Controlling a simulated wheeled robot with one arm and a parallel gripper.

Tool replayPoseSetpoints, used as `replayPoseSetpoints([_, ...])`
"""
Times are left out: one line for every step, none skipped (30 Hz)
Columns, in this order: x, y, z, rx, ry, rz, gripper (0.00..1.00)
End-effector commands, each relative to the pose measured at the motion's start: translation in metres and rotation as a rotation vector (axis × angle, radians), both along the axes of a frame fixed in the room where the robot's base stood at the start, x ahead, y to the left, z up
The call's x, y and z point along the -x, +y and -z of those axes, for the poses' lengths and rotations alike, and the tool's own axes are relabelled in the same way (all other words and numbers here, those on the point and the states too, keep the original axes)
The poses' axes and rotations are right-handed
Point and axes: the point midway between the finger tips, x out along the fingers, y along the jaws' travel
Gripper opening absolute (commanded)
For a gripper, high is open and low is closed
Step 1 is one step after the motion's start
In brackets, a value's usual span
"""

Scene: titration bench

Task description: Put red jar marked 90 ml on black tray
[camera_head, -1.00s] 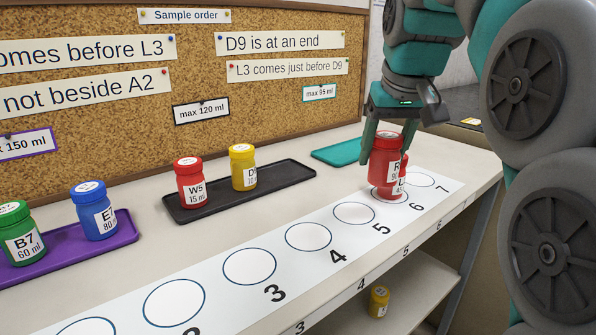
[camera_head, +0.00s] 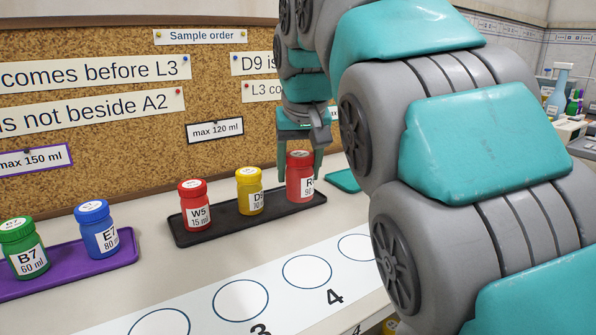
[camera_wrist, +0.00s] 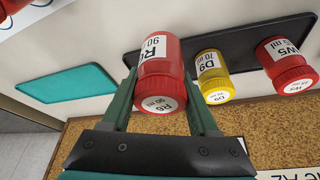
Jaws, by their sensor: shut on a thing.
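The red jar marked 90 ml (camera_head: 299,178) is at the right end of the black tray (camera_head: 185,237), right of the yellow jar. My gripper (camera_wrist: 160,92) is shut on this jar, one finger on each side; the label R6 90 ml shows on it in the wrist view. In the head view my gripper (camera_head: 302,160) comes down from above. The jar is upright and at or just above the tray surface; I cannot tell whether it touches. The tray also bears a red jar W5 15 ml (camera_head: 195,205) and a yellow jar D9 (camera_head: 250,192).
A purple tray (camera_head: 125,250) at left holds a green jar B7 (camera_head: 23,250) and a blue jar E7 (camera_head: 97,230). A bare teal tray (camera_wrist: 75,84) lies beside the black one. The corkboard (camera_head: 110,140) stands close behind. A numbered white strip (camera_head: 205,325) runs in front.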

Motion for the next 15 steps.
replayPoseSetpoints([-0.01,0.001,0.001,0.0,0.001,0.001,0.0])
replayPoseSetpoints([-0.015,0.001,0.001,0.0,0.002,0.001,0.0])
replayPoseSetpoints([-0.022,0.002,0.002,0.0,0.002,0.001,0.0])
replayPoseSetpoints([-0.028,0.003,0.003,0.0,0.002,0.001,0.0])
replayPoseSetpoints([-0.033,0.003,0.003,0.0,0.002,0.001,0.0])
replayPoseSetpoints([-0.039,0.004,0.003,0.0,0.001,0.001,0.0])
replayPoseSetpoints([-0.044,0.004,0.003,0.0,0.001,0.001,0.0])
replayPoseSetpoints([-0.048,0.005,0.004,0.0,0.002,0.001,0.0])
replayPoseSetpoints([-0.055,0.006,0.005,0.0,0.004,0.001,0.0])
replayPoseSetpoints([-0.059,0.006,0.006,0.0,0.004,0.001,0.0])
replayPoseSetpoints([-0.064,0.007,0.006,0.0,0.003,0.0,0.0])
replayPoseSetpoints([-0.069,0.008,0.006,-0.001,0.001,0.0,0.0])
replayPoseSetpoints([-0.073,0.008,0.006,-0.001,0.001,0.0,0.0])
replayPoseSetpoints([-0.076,0.008,0.006,-0.001,0.001,0.0,0.0])
replayPoseSetpoints([-0.08,0.009,0.007,-0.001,0.002,0.0,0.0])
